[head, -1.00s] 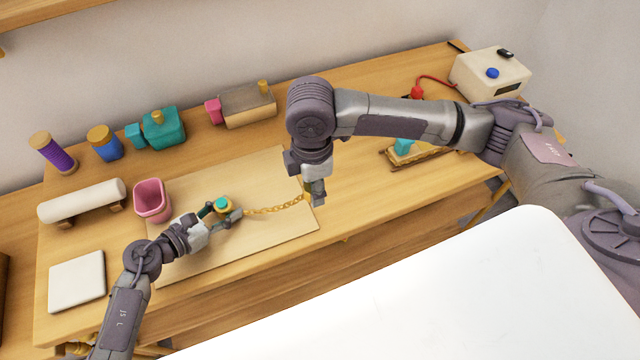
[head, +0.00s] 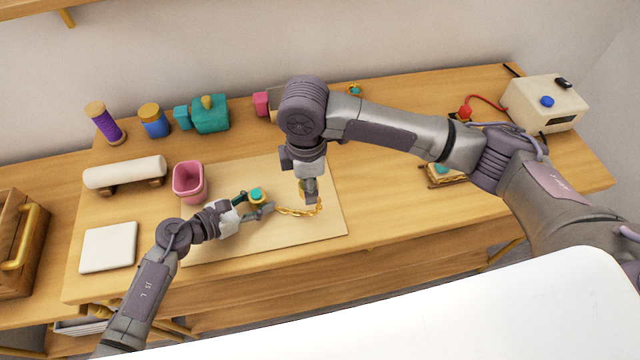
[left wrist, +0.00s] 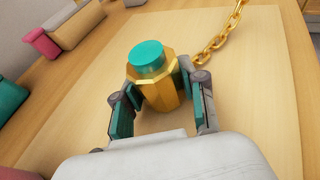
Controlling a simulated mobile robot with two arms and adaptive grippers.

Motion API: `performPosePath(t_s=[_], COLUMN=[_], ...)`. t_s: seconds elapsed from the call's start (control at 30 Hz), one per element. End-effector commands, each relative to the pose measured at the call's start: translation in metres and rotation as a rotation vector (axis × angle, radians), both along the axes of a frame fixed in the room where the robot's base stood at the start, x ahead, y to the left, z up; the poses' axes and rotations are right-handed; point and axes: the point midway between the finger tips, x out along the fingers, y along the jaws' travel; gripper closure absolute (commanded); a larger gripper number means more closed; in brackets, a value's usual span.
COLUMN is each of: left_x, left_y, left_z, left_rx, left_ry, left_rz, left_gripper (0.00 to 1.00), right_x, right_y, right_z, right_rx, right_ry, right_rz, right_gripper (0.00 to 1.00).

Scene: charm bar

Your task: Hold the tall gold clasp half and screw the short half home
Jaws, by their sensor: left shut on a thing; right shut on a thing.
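The tall gold clasp half (head: 257,200) stands upright above the pale mat. In the left wrist view it is a faceted gold piece (left wrist: 160,90) with a teal round top (left wrist: 146,56). My left gripper (head: 258,204) is shut on it, with one teal-padded finger on each side. A gold chain (head: 295,211) runs from near the clasp to my right gripper (head: 311,200). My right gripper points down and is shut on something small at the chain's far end. The fingers mostly hide that piece, so I cannot tell whether it is the short half.
The mat (head: 225,245) is otherwise clear. A pink cup (head: 189,183) stands just left of my left gripper. A white roll (head: 125,171), a white pad (head: 108,247), spools and a teal box (head: 211,114) stand around. A cream box (head: 543,103) is at the far right.

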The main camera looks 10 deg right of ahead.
Motion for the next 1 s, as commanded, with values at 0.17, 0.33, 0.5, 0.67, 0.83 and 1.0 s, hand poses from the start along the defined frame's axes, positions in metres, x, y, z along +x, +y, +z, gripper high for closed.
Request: performPosePath(t_s=[0.17,0.33,0.5,0.67,0.83,1.0], left_x=[0.0,0.0,0.0,0.0,0.0,0.0], left_y=[0.0,0.0,0.0,0.0,0.0,0.0], left_z=[0.0,0.0,0.0,0.0,0.0,0.0], left_rx=[0.0,0.0,0.0,0.0,0.0,0.0], left_ry=[0.0,0.0,0.0,0.0,0.0,0.0], left_rz=[0.0,0.0,0.0,0.0,0.0,0.0], left_gripper=[0.95,0.95,0.95,0.95,0.95,0.95], right_x=[0.006,0.012,0.018,0.024,0.029,0.035], right_y=[0.014,0.026,0.038,0.05,0.062,0.075], right_z=[0.0,-0.001,-0.001,-0.002,-0.002,-0.003], right_rx=[0.001,0.001,0.0,0.001,0.001,0.0], right_ry=[0.0,0.001,-0.001,-0.001,0.001,0.001], right_rz=[0.002,0.001,0.001,0.001,0.002,0.001], right_gripper=[0.95,0.95,0.95,0.95,0.95,0.95])
